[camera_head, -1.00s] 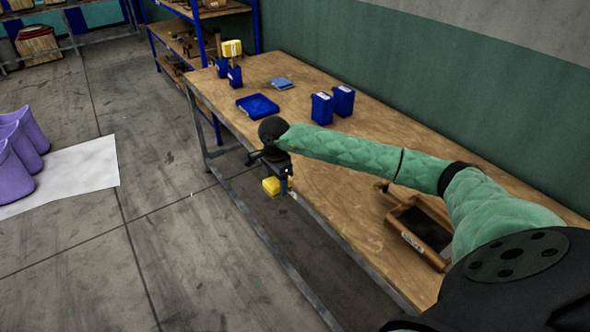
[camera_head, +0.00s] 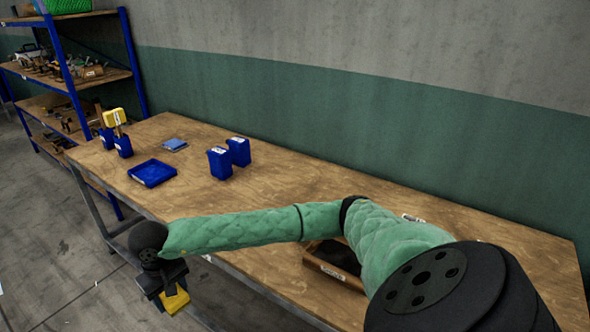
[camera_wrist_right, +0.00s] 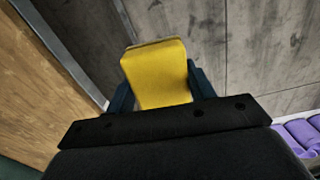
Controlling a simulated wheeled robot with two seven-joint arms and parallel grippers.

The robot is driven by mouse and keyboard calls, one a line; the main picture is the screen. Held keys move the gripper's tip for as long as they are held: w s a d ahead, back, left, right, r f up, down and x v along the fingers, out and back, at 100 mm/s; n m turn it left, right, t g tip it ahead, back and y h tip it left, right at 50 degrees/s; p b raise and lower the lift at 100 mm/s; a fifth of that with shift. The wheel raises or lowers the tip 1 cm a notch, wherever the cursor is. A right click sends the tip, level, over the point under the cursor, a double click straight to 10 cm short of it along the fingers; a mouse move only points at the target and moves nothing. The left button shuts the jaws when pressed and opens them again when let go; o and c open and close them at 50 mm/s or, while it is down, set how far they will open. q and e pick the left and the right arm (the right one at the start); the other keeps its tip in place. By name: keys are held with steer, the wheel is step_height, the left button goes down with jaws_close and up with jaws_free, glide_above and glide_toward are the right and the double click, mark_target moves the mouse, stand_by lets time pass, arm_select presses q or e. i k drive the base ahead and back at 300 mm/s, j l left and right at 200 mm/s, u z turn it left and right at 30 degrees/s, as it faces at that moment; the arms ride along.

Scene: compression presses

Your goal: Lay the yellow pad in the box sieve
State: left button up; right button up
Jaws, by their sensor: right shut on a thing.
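The yellow pad (camera_head: 177,302) is held in my right gripper (camera_head: 168,289), out past the table's front edge and above the floor. In the right wrist view the yellow pad (camera_wrist_right: 158,75) sits between the two dark fingers of the right gripper (camera_wrist_right: 162,88), which are shut on it. A wooden box with a dark inside, which looks like the box sieve (camera_head: 326,269), stands on the table near its front edge. My right arm hides part of it. My left gripper is not in view.
On the wooden table (camera_head: 270,190) stand a blue tray (camera_head: 152,173), a flat blue piece (camera_head: 174,145) and two blue boxes (camera_head: 229,157). A yellow-topped item (camera_head: 115,117) stands with blue holders at the far left. A blue shelf rack (camera_head: 62,60) is behind, and a green wall runs along the back.

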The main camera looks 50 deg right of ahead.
mark_target(344, 262)
steer(key=j+z, duration=0.15)
steer(key=z, duration=0.25)
steer(key=k+j+z, duration=0.1)
steer(key=z, duration=0.25)
steer(key=j+z, duration=0.15)
steer(key=z, duration=0.25)
steer(key=k+j, duration=0.1)
steer(key=j, duration=0.25)
steer(key=i, duration=0.2)
